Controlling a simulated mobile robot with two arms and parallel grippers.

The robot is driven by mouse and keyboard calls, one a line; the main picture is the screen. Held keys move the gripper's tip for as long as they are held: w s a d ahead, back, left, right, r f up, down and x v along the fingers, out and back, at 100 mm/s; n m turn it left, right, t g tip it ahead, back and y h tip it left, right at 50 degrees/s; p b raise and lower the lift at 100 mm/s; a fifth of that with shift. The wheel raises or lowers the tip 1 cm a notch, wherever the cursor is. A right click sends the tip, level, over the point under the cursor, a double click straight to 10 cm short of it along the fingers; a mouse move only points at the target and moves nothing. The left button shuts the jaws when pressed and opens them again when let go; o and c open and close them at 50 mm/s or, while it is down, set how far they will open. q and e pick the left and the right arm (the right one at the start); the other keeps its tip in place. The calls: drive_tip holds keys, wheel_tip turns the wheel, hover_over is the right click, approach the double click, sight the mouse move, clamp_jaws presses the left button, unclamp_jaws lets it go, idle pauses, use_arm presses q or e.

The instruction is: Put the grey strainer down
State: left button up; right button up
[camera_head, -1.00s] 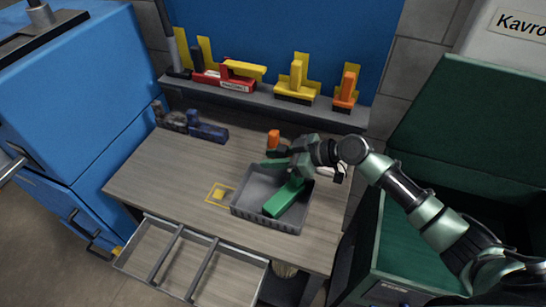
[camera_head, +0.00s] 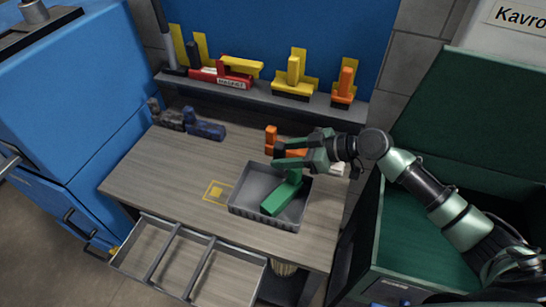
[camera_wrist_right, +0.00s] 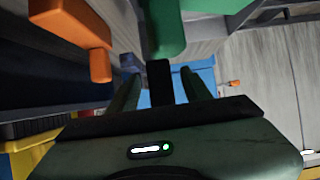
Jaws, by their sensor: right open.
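A grey open-topped bin with ribbed walls (camera_head: 262,217) sits on the wooden table; it is the thing closest to a grey strainer that I can see, and I cannot tell whether it is one. A green L-shaped piece (camera_head: 281,199) lies in it, with one part rising near the back right wall. My right gripper (camera_head: 277,159) is open above the bin's back edge, its fingers pointing left. In the right wrist view its fingers (camera_wrist_right: 158,88) are spread apart. A green piece (camera_wrist_right: 165,28) is close by in that view. My left gripper is out of view.
An orange piece (camera_head: 271,139) stands just behind the gripper. Dark blue pieces (camera_head: 205,130) lie at the table's back left. A yellow marked square (camera_head: 217,191) is left of the bin. A shelf (camera_head: 262,98) with several coloured pieces runs behind. An open divided drawer (camera_head: 183,258) juts out in front.

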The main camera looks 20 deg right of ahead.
drive_tip(key=b+v, duration=0.1)
drive_tip(key=v, duration=0.6)
drive_tip(key=shift+s+b, duration=0.2)
drive_tip(key=shift+b, duration=0.15)
drive_tip(key=shift+d, duration=0.15)
